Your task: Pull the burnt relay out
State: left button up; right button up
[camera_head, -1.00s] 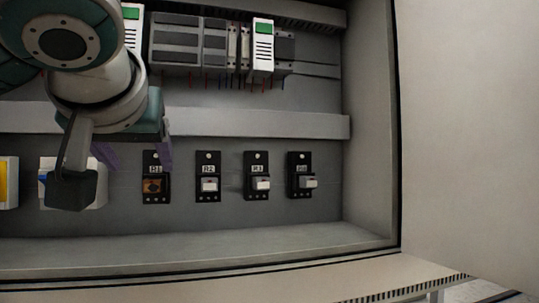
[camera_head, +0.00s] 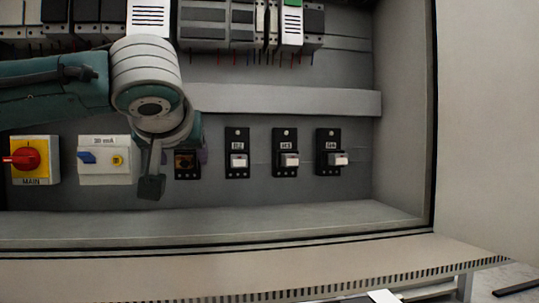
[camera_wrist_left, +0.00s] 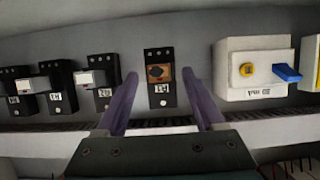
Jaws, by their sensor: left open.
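The burnt relay (camera_head: 185,162), with a scorched brown and black body, sits in the leftmost black socket of the row, partly hidden by my left wrist. In the left wrist view, where labels appear inverted, the burnt relay (camera_wrist_left: 159,74) shows between and beyond the two purple fingers. My left gripper (camera_wrist_left: 164,98) is open and empty, its fingers either side of the socket; contact cannot be told. My right gripper is not in view.
Sockets R2 (camera_head: 237,155), R3 (camera_head: 285,154) and R4 (camera_head: 331,154) hold pale relays to the right. A white 30 mA breaker (camera_head: 105,168) and a red-handled MAIN switch (camera_head: 30,160) are left. A grey duct (camera_head: 290,100) runs above; the cabinet's bottom ledge (camera_head: 270,218) lies below.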

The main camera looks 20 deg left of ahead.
pick_arm(q)
jog(key=shift+c, duration=0.2)
grip_shut()
dwell(0.7)
